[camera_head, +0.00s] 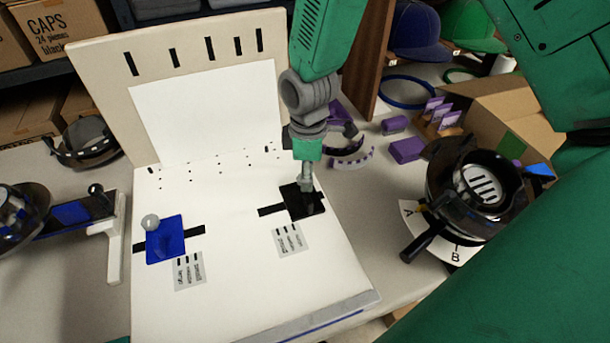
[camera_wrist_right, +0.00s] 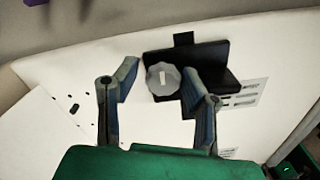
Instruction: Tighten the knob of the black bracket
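The black bracket (camera_head: 302,203) sits on the right half of the white board, on a black strip. In the right wrist view the bracket (camera_wrist_right: 205,58) carries a faceted grey knob (camera_wrist_right: 162,80) with a pale slot mark. My right gripper (camera_head: 306,182) comes down from above over the bracket and largely hides the knob in the head view. In the wrist view its fingers (camera_wrist_right: 160,72) are open, one on each side of the knob. The right-hand finger is very close to the knob; I cannot tell whether it touches. The left-hand finger is clearly apart. My left gripper is not in view.
A blue bracket (camera_head: 166,243) with a grey round knob (camera_head: 150,222) sits on the board's left half. The upright panel (camera_head: 95,55) stands behind. A black round press (camera_head: 468,195) and purple items (camera_head: 407,150) lie to the right. The board's front middle is clear.

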